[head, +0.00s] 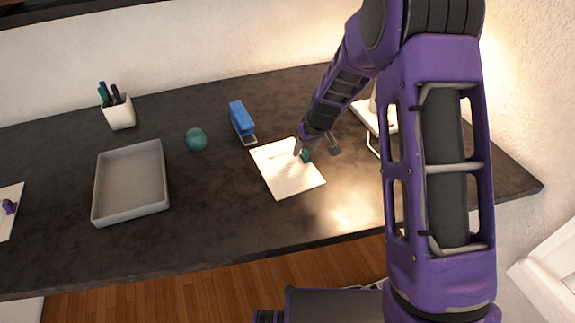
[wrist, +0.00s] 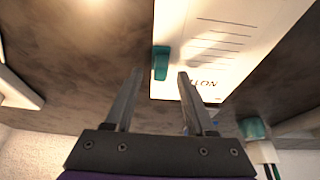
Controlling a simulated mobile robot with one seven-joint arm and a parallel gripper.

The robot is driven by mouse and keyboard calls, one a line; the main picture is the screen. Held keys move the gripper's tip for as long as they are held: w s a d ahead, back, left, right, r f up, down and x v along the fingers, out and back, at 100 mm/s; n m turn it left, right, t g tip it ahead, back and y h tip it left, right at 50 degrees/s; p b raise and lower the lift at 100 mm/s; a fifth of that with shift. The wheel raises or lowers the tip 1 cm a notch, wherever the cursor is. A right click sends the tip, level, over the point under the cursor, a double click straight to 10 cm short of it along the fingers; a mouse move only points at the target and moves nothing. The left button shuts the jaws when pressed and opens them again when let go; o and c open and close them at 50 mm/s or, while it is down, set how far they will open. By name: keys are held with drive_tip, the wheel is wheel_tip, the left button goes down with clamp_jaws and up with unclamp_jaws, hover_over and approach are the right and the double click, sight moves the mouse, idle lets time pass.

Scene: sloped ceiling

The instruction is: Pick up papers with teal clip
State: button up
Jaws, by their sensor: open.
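The white papers (head: 285,175) lie flat on the dark desk, with the teal clip (head: 306,155) on their right edge. In the wrist view the papers (wrist: 225,40) show printed lines, and the teal clip (wrist: 160,62) sits on their near left edge. My gripper (head: 316,150) is open and empty at the clip's edge of the papers. In the wrist view the clip appears between and just beyond my two fingertips (wrist: 160,74). I cannot tell the exact height of the fingers above the desk.
A blue stapler (head: 241,120) and a teal round object (head: 196,139) stand left of the papers. Farther left are a grey tray (head: 165,190), a white pen cup (head: 119,115) and a sheet with a purple clip (head: 8,208). A white object (head: 372,115) is partly hidden behind my arm.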

clamp_jaws()
drive_tip(key=shift+r, duration=0.1)
idle(0.4)
wheel_tip(320, 180, up, 14)
drive_tip(key=p, duration=0.3)
idle(0.4)
